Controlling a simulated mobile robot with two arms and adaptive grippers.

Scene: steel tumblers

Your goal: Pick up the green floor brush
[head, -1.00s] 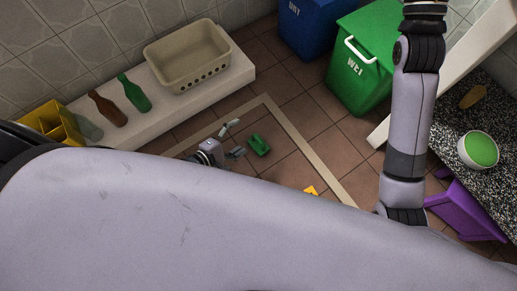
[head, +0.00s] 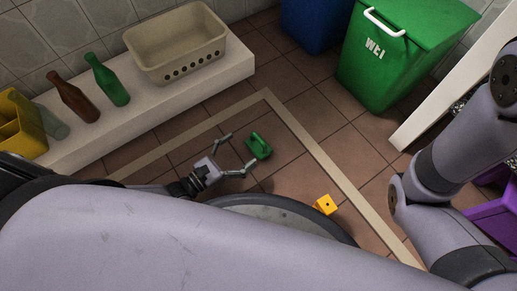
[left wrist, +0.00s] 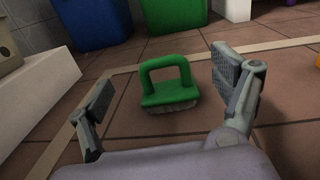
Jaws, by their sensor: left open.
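The green floor brush (head: 258,146) lies on the brown tiled floor inside a pale border strip, its bristles down and its arched handle up. My left gripper (head: 237,153) is open and low over the floor, just to the left of the brush in the head view. In the left wrist view the brush (left wrist: 169,85) is ahead and between the two spread fingers (left wrist: 165,100), with no finger touching it. My right arm shows at the right of the head view, but its gripper is out of frame.
A white ledge (head: 180,104) holds a beige basket (head: 176,50) and several bottles. A green bin (head: 395,60) and a blue bin (head: 313,22) stand at the back. The floor around the brush is clear.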

